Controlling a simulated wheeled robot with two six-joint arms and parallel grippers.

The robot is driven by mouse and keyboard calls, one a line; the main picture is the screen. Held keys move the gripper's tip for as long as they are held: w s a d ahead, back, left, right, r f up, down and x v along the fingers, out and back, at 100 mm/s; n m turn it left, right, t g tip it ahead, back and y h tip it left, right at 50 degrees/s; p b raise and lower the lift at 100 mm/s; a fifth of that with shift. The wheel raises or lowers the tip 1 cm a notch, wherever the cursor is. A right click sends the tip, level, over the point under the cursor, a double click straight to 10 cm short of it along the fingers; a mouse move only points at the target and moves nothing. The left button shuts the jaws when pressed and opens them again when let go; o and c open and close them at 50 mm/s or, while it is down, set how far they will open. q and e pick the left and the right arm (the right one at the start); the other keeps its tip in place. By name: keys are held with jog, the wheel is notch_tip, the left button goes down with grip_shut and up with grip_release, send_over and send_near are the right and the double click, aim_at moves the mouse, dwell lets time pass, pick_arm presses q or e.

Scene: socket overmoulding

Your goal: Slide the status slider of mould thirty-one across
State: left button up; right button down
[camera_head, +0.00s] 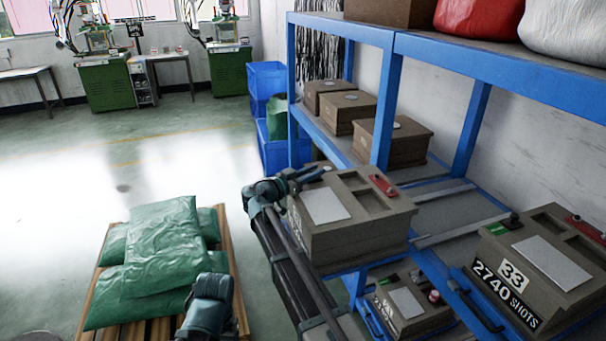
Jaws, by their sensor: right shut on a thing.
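A brown-grey mould (360,232) with a pale plate on its top sits on the blue rack in the middle of the view. Its front label is mostly hidden by my right arm, so I cannot read the full number. A red mark (383,185) shows at the right of its top. My right gripper (316,173) is at the far left edge of that top, shut on what appears to be the status slider, which the fingers largely hide.
Another mould (540,262), labelled 33 and 2740 shots, stands to the right. A smaller-looking mould (408,300) sits on the lower shelf. Several brown moulds stand behind a blue upright (387,110). Green sacks (160,250) lie on a wooden pallet at left.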

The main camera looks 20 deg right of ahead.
jog(key=shift+d, duration=0.1)
jog(key=c, duration=0.7)
grip_release()
jog(key=v, duration=1.3)
jog(key=shift+s+a, duration=0.1)
jog(key=shift+a, duration=0.3)
